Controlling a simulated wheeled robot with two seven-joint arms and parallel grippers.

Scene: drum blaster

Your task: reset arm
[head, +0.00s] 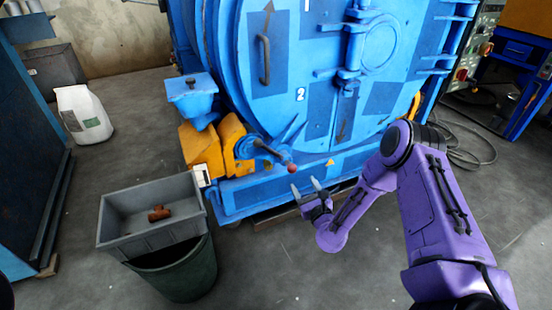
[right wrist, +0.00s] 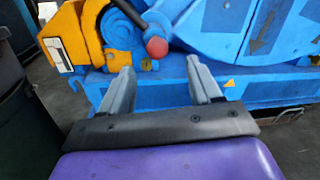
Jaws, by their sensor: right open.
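My right arm is purple and comes in from the right in the head view. Its gripper (head: 305,190) is open and empty, in front of the lower edge of the blue drum blaster (head: 412,60). In the right wrist view the two grey fingers of this gripper (right wrist: 164,90) stand apart with nothing between them. A lever with a red knob (head: 292,168) is just beyond the fingertips; the knob also shows in the right wrist view (right wrist: 157,47). I see a gap between fingers and knob in the head view. My left gripper is not in view.
A grey bin (head: 122,243) with a rusty brown part (head: 159,213) inside sits over a dark green bucket (head: 180,275) at the lower left. A white bag (head: 84,116) stands at the left. Cables (head: 465,145) lie on the floor at the right.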

